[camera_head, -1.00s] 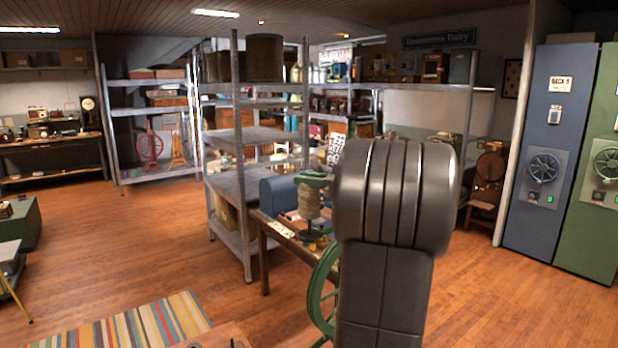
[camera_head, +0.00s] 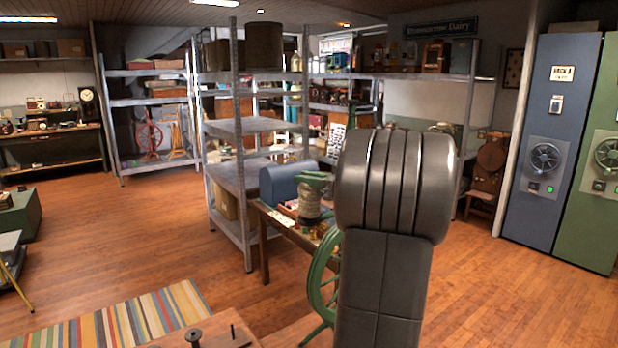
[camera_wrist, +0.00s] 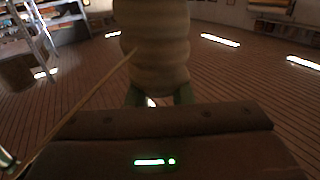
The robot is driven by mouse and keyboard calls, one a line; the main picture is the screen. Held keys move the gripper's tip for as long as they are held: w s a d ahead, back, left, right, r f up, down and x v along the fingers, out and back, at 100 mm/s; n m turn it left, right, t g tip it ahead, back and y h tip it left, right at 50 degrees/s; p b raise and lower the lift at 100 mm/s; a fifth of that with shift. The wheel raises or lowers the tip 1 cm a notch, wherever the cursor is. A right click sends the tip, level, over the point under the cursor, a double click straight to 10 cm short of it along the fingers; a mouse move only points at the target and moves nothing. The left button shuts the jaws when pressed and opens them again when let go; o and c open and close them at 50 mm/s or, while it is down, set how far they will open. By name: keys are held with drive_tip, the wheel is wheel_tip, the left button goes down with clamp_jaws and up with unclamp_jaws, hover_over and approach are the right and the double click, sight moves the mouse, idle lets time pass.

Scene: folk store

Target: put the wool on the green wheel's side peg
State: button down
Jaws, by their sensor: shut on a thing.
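The wool (camera_head: 310,204) is a pale, ribbed bundle hanging upright in the head view, left of my dark arm. My gripper (camera_head: 312,182) has green fingers and is shut on the wool's upper end. In the wrist view the wool (camera_wrist: 155,45) fills the top middle, and my green fingertips (camera_wrist: 160,96) show at its near end. A thin tan strand or rod runs from it to the lower left. The green wheel (camera_head: 313,282) stands below the wool, partly hidden behind my arm. I cannot make out its side peg.
A wooden table (camera_head: 263,228) with a blue rounded box (camera_head: 285,184) stands behind the wool. Grey metal shelving (camera_head: 240,130) is behind that. A wooden surface with a dark knob (camera_head: 193,337) is at the bottom.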

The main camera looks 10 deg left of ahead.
drive_tip(key=c, duration=1.2)
unclamp_jaws()
drive_tip(key=b+v, duration=0.2)
drive_tip(key=v, duration=1.1)
drive_tip(key=shift+d+b, duration=0.3)
drive_tip(key=shift+d, duration=0.05)
drive_tip(key=shift+s, duration=0.15)
drive_tip(key=p+x, duration=0.2)
drive_tip(key=x, duration=1.1)
drive_tip(key=shift+a+p, duration=0.35)
drive_tip(key=shift+r, duration=0.15)
